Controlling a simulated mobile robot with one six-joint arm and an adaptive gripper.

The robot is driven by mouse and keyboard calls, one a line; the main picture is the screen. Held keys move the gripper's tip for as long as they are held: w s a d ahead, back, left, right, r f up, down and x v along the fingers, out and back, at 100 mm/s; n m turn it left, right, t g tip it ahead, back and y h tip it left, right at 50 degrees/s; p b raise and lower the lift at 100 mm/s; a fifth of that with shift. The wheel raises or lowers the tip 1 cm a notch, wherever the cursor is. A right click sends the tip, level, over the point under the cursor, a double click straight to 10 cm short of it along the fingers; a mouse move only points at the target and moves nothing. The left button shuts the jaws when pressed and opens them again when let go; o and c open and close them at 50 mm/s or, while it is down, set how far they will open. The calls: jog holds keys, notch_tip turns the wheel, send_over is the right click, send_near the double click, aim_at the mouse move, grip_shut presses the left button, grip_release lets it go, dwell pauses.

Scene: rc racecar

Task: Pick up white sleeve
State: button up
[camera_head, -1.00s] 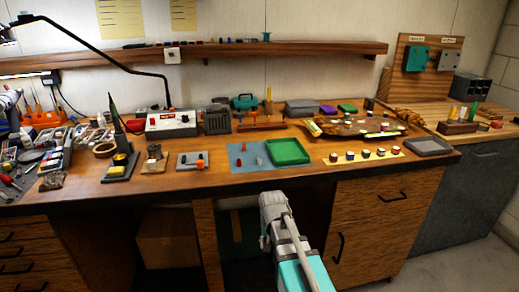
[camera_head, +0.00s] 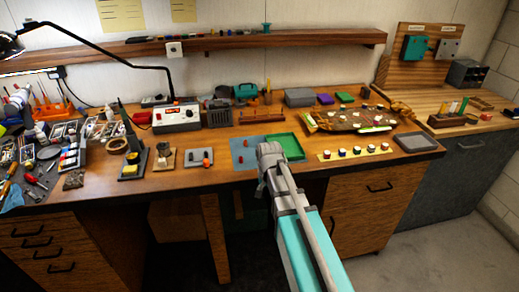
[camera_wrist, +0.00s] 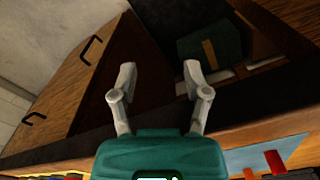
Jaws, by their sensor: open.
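My gripper (camera_head: 268,152) is in front of the bench edge in the head view and covers part of the blue mat (camera_head: 238,146) and the green tray (camera_head: 291,147). In the wrist view its two fingers (camera_wrist: 159,70) are spread with nothing between them. The blue mat shows at the lower right of the wrist view (camera_wrist: 262,151), with a red part (camera_wrist: 275,164) on it. I cannot make out the white sleeve now; my gripper hides part of the mat.
The wooden bench front edge (camera_wrist: 100,140) crosses the wrist view, with cabinets (camera_head: 357,205) below. A yellow strip with several small pots (camera_head: 352,152) lies right of the tray. A grey stand with red-orange knobs (camera_head: 195,158) lies left of the mat.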

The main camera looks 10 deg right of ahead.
jog(key=w+r+m+p, duration=0.3)
jog(key=w+r+p, duration=0.4)
jog(key=r+p, duration=0.2)
jog(key=w+r+m+p, duration=0.4)
jog(key=w+r+p, duration=0.3)
jog(key=r+p, duration=0.2)
jog(key=shift+w+r+p, duration=0.15)
jog(key=shift+r+p, duration=0.15)
jog(key=shift+r, duration=0.6)
jog(key=shift+f, duration=0.15)
notch_tip(320, 180, down, 8)
jog(key=b, duration=0.8)
jog(key=shift+f+b, duration=0.15)
jog(key=shift+b, duration=0.2)
jog(key=shift+a+f+b, duration=0.1)
jog(key=shift+f+b, duration=2.5)
jog(key=c, duration=0.7)
